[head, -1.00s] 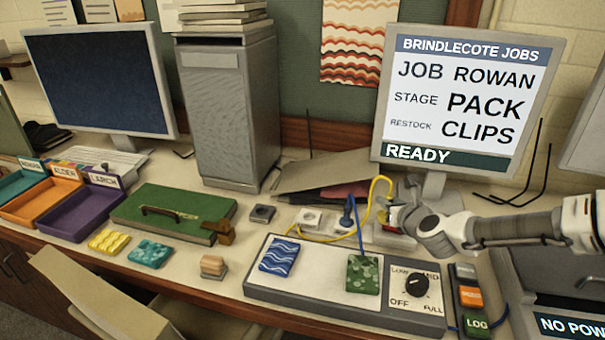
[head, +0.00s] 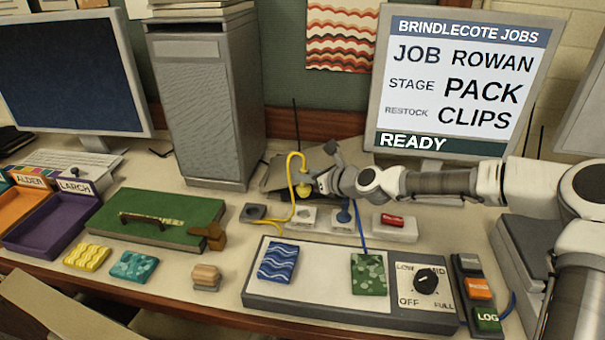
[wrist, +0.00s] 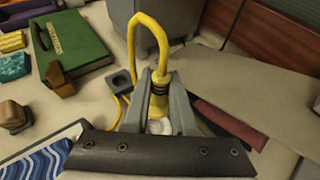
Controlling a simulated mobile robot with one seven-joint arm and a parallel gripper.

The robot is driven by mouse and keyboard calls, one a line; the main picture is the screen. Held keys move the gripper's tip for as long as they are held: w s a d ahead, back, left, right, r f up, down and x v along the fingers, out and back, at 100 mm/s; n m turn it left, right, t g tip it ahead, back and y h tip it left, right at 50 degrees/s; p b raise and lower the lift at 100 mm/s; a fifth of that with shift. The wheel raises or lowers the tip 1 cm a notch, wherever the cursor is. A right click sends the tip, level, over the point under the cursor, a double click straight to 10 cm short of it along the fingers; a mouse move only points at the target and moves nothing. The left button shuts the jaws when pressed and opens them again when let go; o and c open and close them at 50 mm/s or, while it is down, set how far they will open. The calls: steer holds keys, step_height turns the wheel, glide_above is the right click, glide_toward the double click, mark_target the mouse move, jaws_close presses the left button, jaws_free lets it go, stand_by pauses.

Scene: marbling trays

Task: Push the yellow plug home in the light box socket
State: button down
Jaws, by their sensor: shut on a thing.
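The yellow plug (head: 304,190) is upright in my gripper (head: 309,184), just above and behind a white socket block (head: 302,217). The wrist view shows the plug (wrist: 159,88) between the two grey fingers, its yellow cord looping up. Part of a pale round shape shows under the plug there; I cannot tell whether they touch. A blue plug (head: 344,216) stands in the neighbouring socket block. The light box (head: 252,292) lies in front, with a white panel and a dial (head: 426,281). The labels on the sockets are too small to read.
A white block with a red switch (head: 392,221) stands right of the blue plug. A small grey block (head: 253,212) is to the left. The green case (head: 165,205) lies further left. The monitor (head: 455,90) stands behind and reads READY.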

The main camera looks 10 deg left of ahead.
mark_target(308, 193)
steer(key=shift+d+f+b, duration=0.1)
steer(key=shift+f+b, duration=1.8)
steer(key=shift+f, duration=0.95)
steer(key=shift+f+b, duration=0.9)
steer(key=shift+f, duration=0.5)
steer(key=c, duration=0.7)
jaws_free()
steer(key=shift+o, duration=0.2)
steer(key=p+v, duration=0.2)
steer(key=v, duration=1.5)
steer(key=shift+r, duration=0.2)
